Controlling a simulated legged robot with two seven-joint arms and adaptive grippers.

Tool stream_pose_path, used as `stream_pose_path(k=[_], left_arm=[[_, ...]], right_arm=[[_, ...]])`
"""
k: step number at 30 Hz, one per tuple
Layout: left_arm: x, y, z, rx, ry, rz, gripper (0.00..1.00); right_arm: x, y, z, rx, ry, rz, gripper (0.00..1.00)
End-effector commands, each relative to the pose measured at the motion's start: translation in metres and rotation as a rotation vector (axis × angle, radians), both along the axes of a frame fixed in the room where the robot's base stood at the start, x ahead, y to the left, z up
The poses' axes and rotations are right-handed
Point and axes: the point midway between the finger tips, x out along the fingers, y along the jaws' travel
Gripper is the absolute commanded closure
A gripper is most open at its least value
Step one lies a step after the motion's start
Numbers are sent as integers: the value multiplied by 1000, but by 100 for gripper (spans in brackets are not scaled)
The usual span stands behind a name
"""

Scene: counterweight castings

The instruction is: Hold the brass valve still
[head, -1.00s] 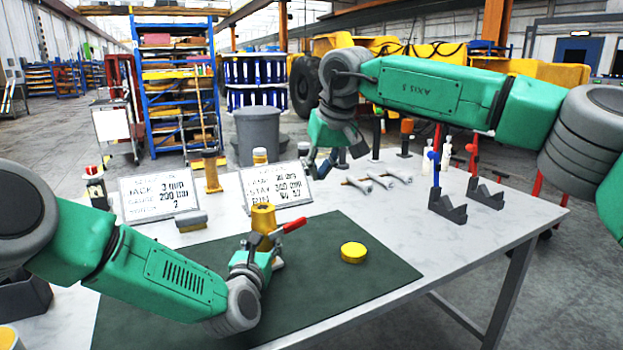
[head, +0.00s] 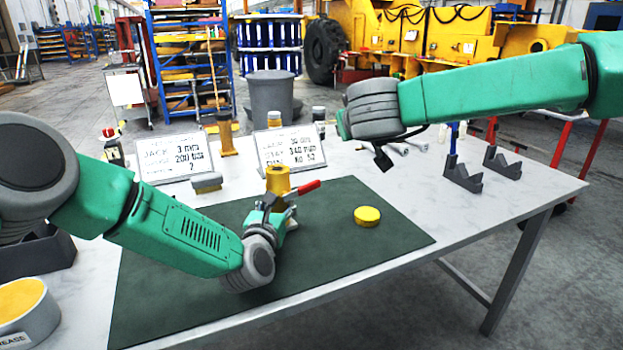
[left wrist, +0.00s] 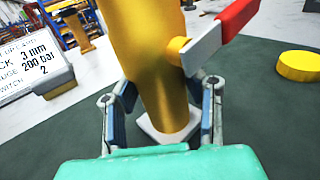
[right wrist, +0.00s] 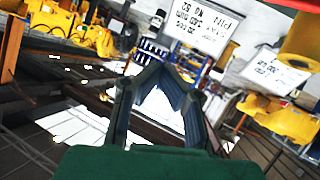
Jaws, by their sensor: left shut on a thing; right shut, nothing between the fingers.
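The brass valve (head: 277,180) stands upright on the dark green mat (head: 200,262), with a red lever handle (head: 308,187) out to the right. My left gripper (head: 279,212) is low on its near side. In the left wrist view the valve's body (left wrist: 150,60) rises between the fingers (left wrist: 163,108), which are shut on it above a pale square base (left wrist: 165,128). My right gripper (head: 383,160) is above the table, right of the valve and apart from it. In the right wrist view its fingertips (right wrist: 160,70) meet with nothing between them.
A yellow disc (head: 367,216) lies on the mat right of the valve. Two lettered signs (head: 290,150) stand behind it. Dark V-shaped stands (head: 463,175) are at the right of the table. A grey tub (head: 25,312) with a yellow top is at the near left.

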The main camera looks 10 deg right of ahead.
Motion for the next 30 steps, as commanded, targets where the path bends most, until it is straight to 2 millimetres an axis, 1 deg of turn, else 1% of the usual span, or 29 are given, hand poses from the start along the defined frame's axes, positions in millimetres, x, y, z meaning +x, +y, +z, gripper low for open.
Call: stream_pose_path(k=[3, 9, 12, 15, 17, 20, 23, 30], left_arm=[[1, 0, 2, -1, -5, 1, 100], [1, 0, 2, -1, -5, 1, 100], [1, 0, 2, -1, -5, 1, 100], [1, 0, 2, -2, -5, 1, 100], [1, 1, 2, -2, -4, 1, 100], [2, 1, 2, -2, -4, 1, 100], [2, 1, 2, -2, -4, 1, 100], [1, 0, 2, -2, -5, 1, 100]], right_arm=[[-24, 13, -8, 17, -107, 127, 100], [-71, 36, -29, 81, -166, 330, 100], [-89, 43, -37, 108, -166, 395, 100], [-99, 47, -42, 125, -162, 429, 100], [-99, 49, -44, 129, -160, 439, 100], [-91, 54, -48, 132, -159, 443, 100], [-76, 60, -52, 133, -159, 441, 100], [-29, 80, -65, 132, -160, 441, 100]])
